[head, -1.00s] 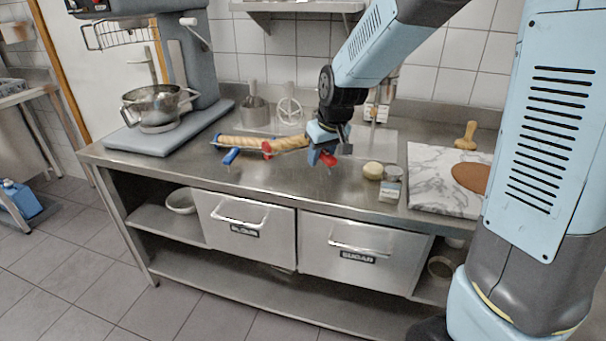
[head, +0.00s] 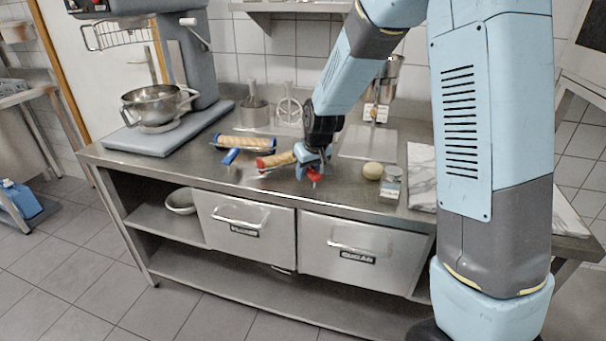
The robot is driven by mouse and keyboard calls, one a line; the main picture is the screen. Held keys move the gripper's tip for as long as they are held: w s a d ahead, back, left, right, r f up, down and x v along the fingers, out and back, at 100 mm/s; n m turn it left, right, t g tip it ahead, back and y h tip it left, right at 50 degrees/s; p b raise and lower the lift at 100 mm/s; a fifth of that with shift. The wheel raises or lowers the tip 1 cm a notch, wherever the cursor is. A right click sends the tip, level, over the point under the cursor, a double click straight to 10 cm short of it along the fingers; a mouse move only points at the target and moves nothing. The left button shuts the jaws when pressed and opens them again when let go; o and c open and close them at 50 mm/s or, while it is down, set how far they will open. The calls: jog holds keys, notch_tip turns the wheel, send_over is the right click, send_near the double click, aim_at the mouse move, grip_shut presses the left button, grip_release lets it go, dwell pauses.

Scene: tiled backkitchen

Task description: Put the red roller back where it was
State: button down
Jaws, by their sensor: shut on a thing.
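The red roller has a tan ribbed barrel (head: 275,160) with a red end cap at its left and a red handle (head: 314,176) near my gripper. My gripper (head: 308,164) is shut on it at the right end, over the front half of the steel worktop (head: 200,172). The roller lies roughly crosswise in the picture. I cannot tell whether it touches the worktop. A similar blue roller (head: 244,143) with a tan barrel and blue handle lies behind it and to the left. My gripper's fingers partly hide the red roller's right end.
A grey mixer with a steel bowl (head: 155,103) stands at the left. A pale round ball (head: 372,170) and a small jar (head: 391,182) are right of my gripper. The worktop's front left is clear.

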jog(key=shift+f, duration=0.5)
jog(key=shift+f, duration=0.2)
jog(key=c, duration=0.8)
grip_release()
jog(key=shift+r, duration=0.15)
jog(key=shift+r, duration=0.25)
jog(key=v, duration=1.1)
jog(key=shift+s+d+r, duration=0.15)
jog(key=shift+r, duration=0.2)
